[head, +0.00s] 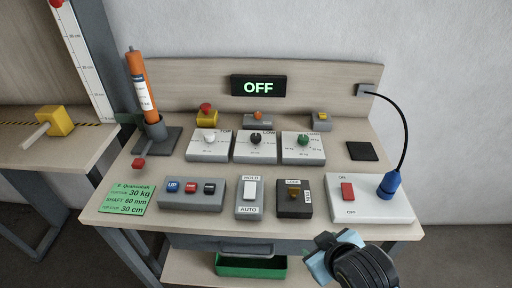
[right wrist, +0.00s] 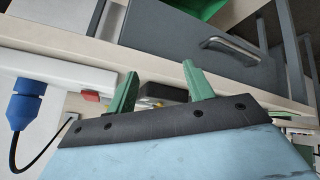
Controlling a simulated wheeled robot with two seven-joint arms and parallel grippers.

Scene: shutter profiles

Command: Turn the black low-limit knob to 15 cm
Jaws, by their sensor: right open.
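The black low-limit knob (head: 256,138) sits on the middle of three white dial boxes on the table, under a label that seems to read LOW. The exact scale value under its pointer is too small to read. My right gripper (head: 326,244) is at the table's front edge, well in front of and to the right of the knob. In the right wrist view its two green fingers (right wrist: 160,72) are apart with nothing between them. The knob cannot be made out in that view. My left gripper is not in view.
A white-knob dial (head: 209,138) and a green-knob dial (head: 303,140) flank the black one. The display (head: 258,87) reads OFF.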

